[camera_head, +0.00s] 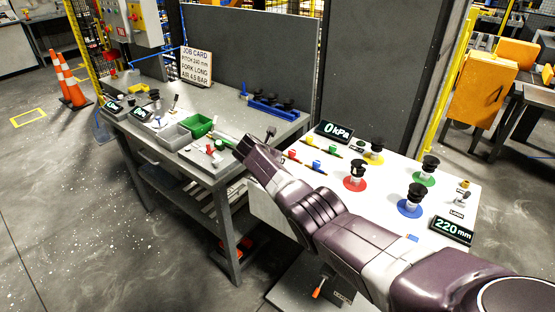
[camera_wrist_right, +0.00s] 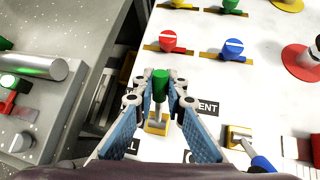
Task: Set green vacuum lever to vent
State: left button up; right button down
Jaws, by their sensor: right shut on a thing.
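The green vacuum lever shows in the right wrist view as a green knob (camera_wrist_right: 160,80) on a metal stem above a yellow base (camera_wrist_right: 157,125). My right gripper (camera_wrist_right: 160,90) is shut on it, with a blue-padded finger on each side of the stem. A VENT label (camera_wrist_right: 208,107) lies just right of the lever, partly covered by the right finger. Another label (camera_wrist_right: 131,146) at lower left is mostly hidden. My left gripper is not in view.
Red (camera_wrist_right: 168,41) and blue (camera_wrist_right: 233,47) knobs stand beyond the lever. Another yellow-based lever with a blue handle (camera_wrist_right: 262,163) is at right. Several suction cups, such as the red-based one (camera_head: 355,183), stand on the white table. A display (camera_head: 333,132) reads 0 kPa. A grey bench (camera_head: 245,155) adjoins at left.

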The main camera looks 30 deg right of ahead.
jog(key=c, duration=1.9)
grip_release()
jog(key=shift+d, duration=0.1)
jog(key=shift+c, duration=0.2)
jog(key=v, duration=1.2)
